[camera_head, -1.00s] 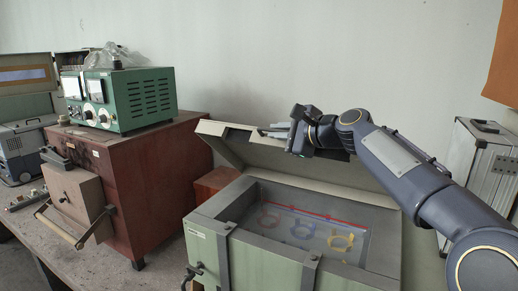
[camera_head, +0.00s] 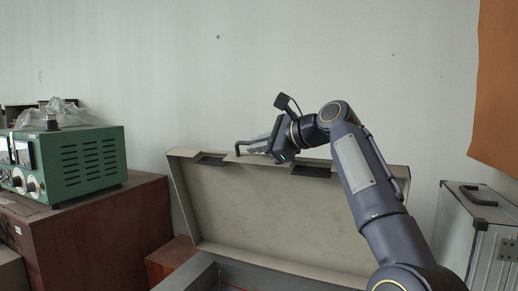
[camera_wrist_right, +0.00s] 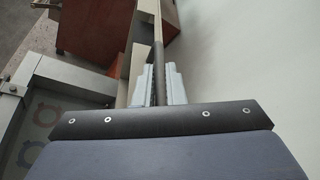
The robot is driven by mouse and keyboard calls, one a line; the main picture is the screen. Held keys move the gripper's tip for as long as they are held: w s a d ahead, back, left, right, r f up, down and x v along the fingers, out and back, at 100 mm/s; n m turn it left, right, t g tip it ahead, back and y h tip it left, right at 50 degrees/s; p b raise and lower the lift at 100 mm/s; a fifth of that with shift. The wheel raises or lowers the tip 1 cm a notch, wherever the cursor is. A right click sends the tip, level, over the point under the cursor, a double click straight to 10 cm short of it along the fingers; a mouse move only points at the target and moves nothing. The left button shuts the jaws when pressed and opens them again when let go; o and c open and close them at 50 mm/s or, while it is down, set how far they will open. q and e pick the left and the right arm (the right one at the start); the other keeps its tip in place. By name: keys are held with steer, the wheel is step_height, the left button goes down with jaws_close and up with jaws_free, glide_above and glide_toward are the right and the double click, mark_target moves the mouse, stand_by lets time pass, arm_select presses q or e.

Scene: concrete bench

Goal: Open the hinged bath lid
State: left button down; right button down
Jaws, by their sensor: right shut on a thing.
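The beige hinged lid (camera_head: 262,215) of the bath stands raised, close to upright, at the middle of the head view. Its pale inner face is toward me. A dark handle (camera_head: 239,148) is on its upper edge. My right gripper (camera_head: 259,146) is at that edge, shut on the handle. In the right wrist view its two grey fingers (camera_wrist_right: 160,86) close on the dark handle bar (camera_wrist_right: 158,58). The bath (camera_head: 205,277) shows only as a grey rim low in the head view. Its rim and part of its inside show at the left of the wrist view (camera_wrist_right: 68,72). My left gripper is not in view.
A green instrument (camera_head: 72,162) stands on a red-brown cabinet (camera_head: 105,215) at left. A small red-brown box (camera_head: 170,262) is beside the bath. A silver case (camera_head: 487,235) stands at right. The pale wall (camera_head: 250,70) rises behind the lid.

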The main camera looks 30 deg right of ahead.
steer(key=shift+f, duration=0.2)
steer(key=c, duration=1.5)
jaws_free()
steer(key=shift+w, duration=0.1)
steer(key=shift+r, duration=0.1)
steer(key=v, duration=0.8)
